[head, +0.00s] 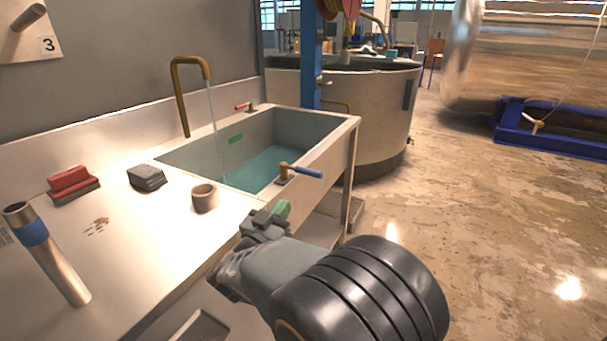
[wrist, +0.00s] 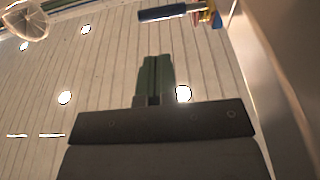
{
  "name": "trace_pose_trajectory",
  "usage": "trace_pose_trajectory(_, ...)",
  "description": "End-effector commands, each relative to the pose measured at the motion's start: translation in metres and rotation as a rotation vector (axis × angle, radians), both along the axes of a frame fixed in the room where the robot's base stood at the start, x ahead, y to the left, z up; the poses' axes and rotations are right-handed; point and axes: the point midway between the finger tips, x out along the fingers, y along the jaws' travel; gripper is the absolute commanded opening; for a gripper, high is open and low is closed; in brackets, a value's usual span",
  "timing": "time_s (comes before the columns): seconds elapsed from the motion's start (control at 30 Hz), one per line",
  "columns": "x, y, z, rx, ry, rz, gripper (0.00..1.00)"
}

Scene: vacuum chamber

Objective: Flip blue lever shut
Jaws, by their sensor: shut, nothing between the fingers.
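The blue lever (head: 307,172) sits on a brass valve at the front right rim of the sink, its handle pointing right, out past the rim. In the wrist view the blue lever (wrist: 162,12) shows at the top edge, its brass body to the right and partly cut off. A thin stream of water runs from the brass spout (head: 190,64) into the sink (head: 309,150). My gripper (head: 281,209) is shut and empty, below and slightly left of the lever in the head view. Its closed fingers (wrist: 155,75) show below the lever in the wrist view, apart from it.
A red lever (head: 243,106) is at the sink's back rim. A cup (head: 204,198), grey sponge (head: 147,178), red brush (head: 70,180) and metal cylinder (head: 48,255) are on the counter. A large round tank (head: 375,115) stands behind; open floor lies right.

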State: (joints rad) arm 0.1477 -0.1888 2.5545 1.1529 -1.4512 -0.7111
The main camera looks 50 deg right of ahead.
Motion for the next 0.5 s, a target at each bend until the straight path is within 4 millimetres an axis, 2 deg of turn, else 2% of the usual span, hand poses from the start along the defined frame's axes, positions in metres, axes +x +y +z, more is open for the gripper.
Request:
trace_pose_trajectory(0.03,0.001,-0.008,0.01,0.0,0.006,-0.005,0.0)
trace_pose_trajectory(0.13,0.004,-0.021,0.012,0.004,0.008,-0.003,0.0)
trace_pose_trajectory(0.2,0.007,-0.036,0.006,0.002,-0.002,-0.006,0.0)
trace_pose_trajectory(0.5,0.019,-0.081,0.016,0.002,0.0,-0.001,0.0)
